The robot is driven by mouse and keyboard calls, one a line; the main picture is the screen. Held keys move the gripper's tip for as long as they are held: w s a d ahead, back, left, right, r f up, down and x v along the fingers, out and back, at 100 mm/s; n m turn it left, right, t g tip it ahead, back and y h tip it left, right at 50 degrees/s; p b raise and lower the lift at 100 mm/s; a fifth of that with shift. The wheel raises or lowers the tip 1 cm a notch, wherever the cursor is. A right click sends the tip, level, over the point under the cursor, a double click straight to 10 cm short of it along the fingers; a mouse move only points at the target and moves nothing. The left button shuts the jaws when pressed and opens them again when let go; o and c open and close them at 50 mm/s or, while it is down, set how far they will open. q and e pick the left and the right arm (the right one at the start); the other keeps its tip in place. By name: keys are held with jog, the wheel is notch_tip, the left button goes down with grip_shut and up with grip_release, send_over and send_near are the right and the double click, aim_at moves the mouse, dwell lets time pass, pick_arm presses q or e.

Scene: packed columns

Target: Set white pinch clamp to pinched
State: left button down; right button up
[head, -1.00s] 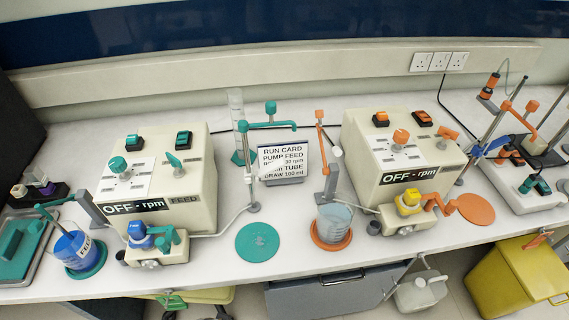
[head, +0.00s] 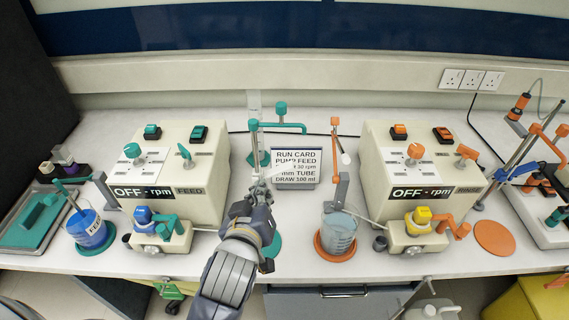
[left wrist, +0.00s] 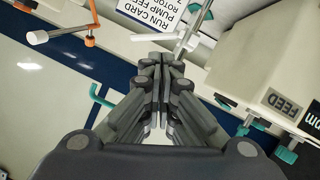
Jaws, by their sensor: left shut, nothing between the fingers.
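A small white lever-like piece, apparently the white pinch clamp (left wrist: 155,37), sticks out sideways from a metal post in the left wrist view, just beyond my fingertips. In the head view it shows as a pale slanted bar (head: 278,168) in front of the run card. My left gripper (head: 258,186) is shut and empty, reaching up beside the teal post, close to this piece. In the left wrist view its fingertips (left wrist: 160,62) are together; I cannot tell whether they touch the piece. My right gripper is not in view.
A FEED pump box (head: 182,160) stands left, another pump box (head: 423,160) right. The run card (head: 297,160) is just behind my gripper. A beaker (head: 339,232) on an orange disc stands right of my arm, by an orange post (head: 334,140). A blue beaker (head: 88,229) stands far left.

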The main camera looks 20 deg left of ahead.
pick_arm(q)
jog(key=shift+n+t, duration=0.7)
jog(key=shift+t, duration=0.1)
jog(key=r, duration=0.3)
jog(key=w+r, duration=0.1)
jog(key=shift+d+r, duration=0.15)
jog(key=shift+r, duration=0.25)
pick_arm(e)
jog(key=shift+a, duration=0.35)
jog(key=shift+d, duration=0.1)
pick_arm(q)
jog(key=p, duration=0.3)
send_over(279, 170)
jog(key=s+a, duration=0.1)
jog(key=s, duration=0.1)
notch_tip(279, 170, down, 2)
jog(key=f, duration=0.1)
jog(key=d+f, duration=0.2)
jog(key=shift+w+f, duration=0.2)
jog(key=shift+f, duration=0.2)
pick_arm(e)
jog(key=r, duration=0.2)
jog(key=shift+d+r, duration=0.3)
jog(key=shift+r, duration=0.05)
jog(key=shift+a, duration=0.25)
pick_arm(q)
jog(key=shift+a, duration=0.15)
